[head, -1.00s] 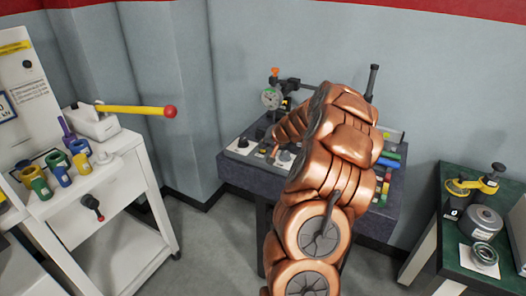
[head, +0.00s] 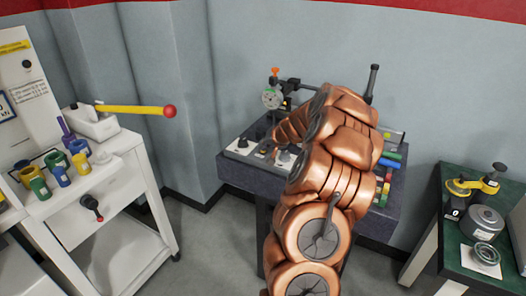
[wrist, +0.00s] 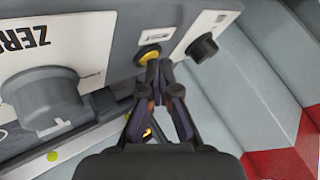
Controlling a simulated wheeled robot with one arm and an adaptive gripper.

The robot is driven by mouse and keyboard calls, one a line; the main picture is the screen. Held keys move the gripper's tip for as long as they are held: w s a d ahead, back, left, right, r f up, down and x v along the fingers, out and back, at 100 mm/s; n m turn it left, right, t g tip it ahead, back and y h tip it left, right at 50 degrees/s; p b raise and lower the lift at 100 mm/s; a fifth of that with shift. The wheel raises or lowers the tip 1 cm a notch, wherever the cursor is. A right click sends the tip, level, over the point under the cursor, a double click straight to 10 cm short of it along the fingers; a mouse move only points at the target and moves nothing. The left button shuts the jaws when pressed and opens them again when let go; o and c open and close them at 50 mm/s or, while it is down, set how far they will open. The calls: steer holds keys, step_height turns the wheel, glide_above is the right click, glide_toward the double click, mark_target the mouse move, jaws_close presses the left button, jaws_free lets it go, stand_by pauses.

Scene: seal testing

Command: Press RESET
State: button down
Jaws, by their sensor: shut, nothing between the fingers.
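In the wrist view, a round yellow-orange button (wrist: 149,55) in a dark surround sits on the grey panel, below a small white label (wrist: 158,36) whose text I cannot read. My gripper (wrist: 158,72) is shut and empty. Its fingertips are right at the near edge of the button and overlap it in the picture; I cannot tell whether they touch it. In the head view my copper arm hides the gripper and much of the dark test bench (head: 240,172).
A large grey knob (wrist: 45,100) by the upside-down ZERO label and a smaller black knob (wrist: 201,48) flank the button. A dial gauge (head: 271,98) stands on the bench. A white cart (head: 125,215) is left and a green-topped table (head: 455,232) right.

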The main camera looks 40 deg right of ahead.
mark_target(264, 152)
steer(key=shift+r, duration=0.8)
steer(key=shift+r+p, duration=0.1)
steer(key=shift+p, duration=0.25)
steer(key=shift+r+p, duration=1.05)
steer(key=shift+r, duration=1.35)
steer(key=shift+a, duration=0.1)
